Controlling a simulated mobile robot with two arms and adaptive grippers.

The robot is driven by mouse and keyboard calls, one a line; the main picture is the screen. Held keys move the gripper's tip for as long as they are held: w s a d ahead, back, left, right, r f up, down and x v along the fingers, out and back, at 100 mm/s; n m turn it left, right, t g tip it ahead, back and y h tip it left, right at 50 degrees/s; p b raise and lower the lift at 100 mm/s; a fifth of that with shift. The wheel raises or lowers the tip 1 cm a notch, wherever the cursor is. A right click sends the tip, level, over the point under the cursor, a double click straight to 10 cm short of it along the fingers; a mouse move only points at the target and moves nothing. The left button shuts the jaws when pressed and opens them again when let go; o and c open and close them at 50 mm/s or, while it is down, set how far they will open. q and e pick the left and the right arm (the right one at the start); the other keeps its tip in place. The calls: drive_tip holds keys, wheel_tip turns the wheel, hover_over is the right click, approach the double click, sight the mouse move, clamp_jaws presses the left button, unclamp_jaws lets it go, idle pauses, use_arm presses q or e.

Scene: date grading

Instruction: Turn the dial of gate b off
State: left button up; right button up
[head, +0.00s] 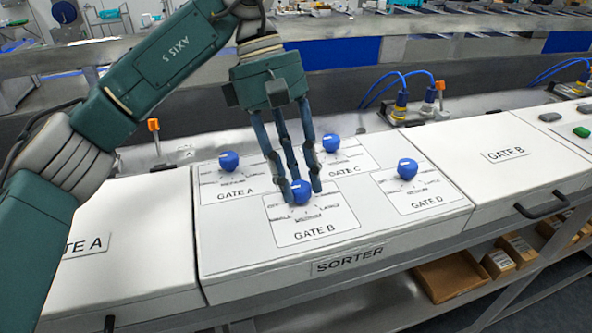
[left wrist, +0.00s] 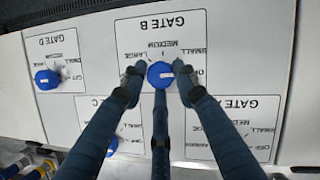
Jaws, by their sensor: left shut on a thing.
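The gate B dial (head: 300,189) is a round blue knob with a white mark on top. It sits on the white GATE B label (head: 318,222) at the front middle of the sorter panel. My left gripper (head: 298,186) comes down from above, its three dark blue fingers closed around the dial. In the left wrist view the fingertips (left wrist: 159,76) touch the dial (left wrist: 160,72) from both sides and from below. The label reads OFF, SMALL, MEDIUM and LARGE around it. I cannot tell for sure which word the mark points at.
Three similar blue dials stand close by: gate A (head: 229,161), gate C (head: 331,143) and gate D (head: 407,169). White covers flank the panel; the right one has a black handle (head: 545,204). Blue cables (head: 402,100) rise behind. Cardboard boxes (head: 498,263) lie on the shelf below.

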use_arm(q)
drive_tip(key=shift+d+r+m, duration=0.15)
drive_tip(key=shift+r+m, duration=0.15)
drive_tip(key=shift+m, duration=0.2)
drive_tip(key=o, duration=0.9)
drive_tip(key=shift+c, duration=0.2)
drive_tip(key=shift+o, duration=1.2)
drive_tip(key=shift+s, duration=0.3)
drive_tip(key=shift+w, duration=0.15)
drive_tip(key=v, duration=1.2)
drive_tip(key=shift+d, duration=0.2)
